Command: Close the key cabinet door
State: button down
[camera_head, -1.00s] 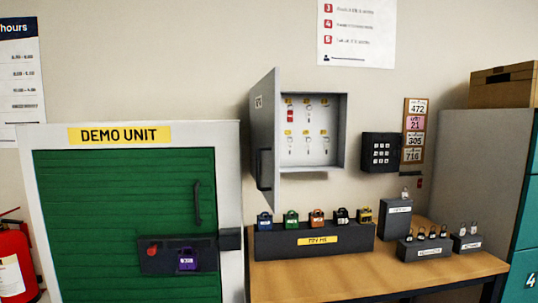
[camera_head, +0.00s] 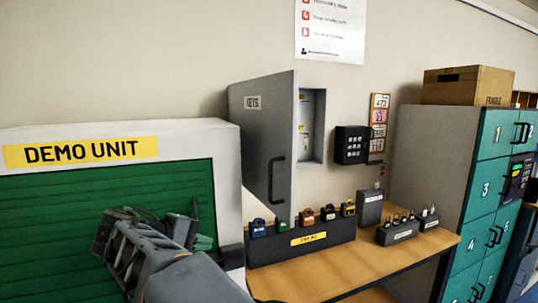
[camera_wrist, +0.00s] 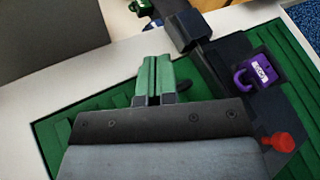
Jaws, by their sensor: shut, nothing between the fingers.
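The key cabinet door (camera_head: 250,145), a grey panel labelled KEYS with a dark bar handle (camera_head: 276,180), stands wide open, swung out to the left on the wall. Behind it, the cabinet body (camera_head: 318,125) shows part of its inside; the door hides most of the hooks and keys. My gripper (camera_head: 203,241) is low at the left, in front of the green panel, below and left of the door and apart from it. In the wrist view my gripper (camera_wrist: 152,68) has its two fingers together, empty, above the green panel.
The white-framed DEMO UNIT (camera_head: 215,140) stands close to the door's left. Below the door, a wooden table (camera_head: 345,262) holds a dark rack (camera_head: 335,232) of coloured padlocks. A keypad box (camera_head: 352,146) is right of the cabinet. A purple padlock (camera_wrist: 262,76) shows in the wrist view.

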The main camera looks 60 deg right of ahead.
aim_at(278, 164)
jog(key=s+d+r+m+g+h+p, duration=0.1)
jog(key=d+r+m+g+h, duration=0.15)
jog(key=r, duration=0.55)
jog(key=d+r+m+g+h+p, duration=0.1)
jog(key=d+r+m+g, duration=0.2)
jog(key=r, duration=0.4)
jog(key=shift+g, duration=0.55)
jog(key=x, duration=0.3)
jog(key=p+x, duration=0.1)
jog(key=x, duration=0.3)
jog(key=r+p+x, duration=0.1)
jog(key=x, duration=0.3)
jog(key=shift+s+a, duration=0.15)
jog(key=shift+s, duration=0.1)
jog(key=shift+h+p+x, duration=0.25)
jog(key=shift+p+x, duration=0.05)
jog(key=shift+x, duration=0.55)
jog(key=shift+f, duration=0.15)
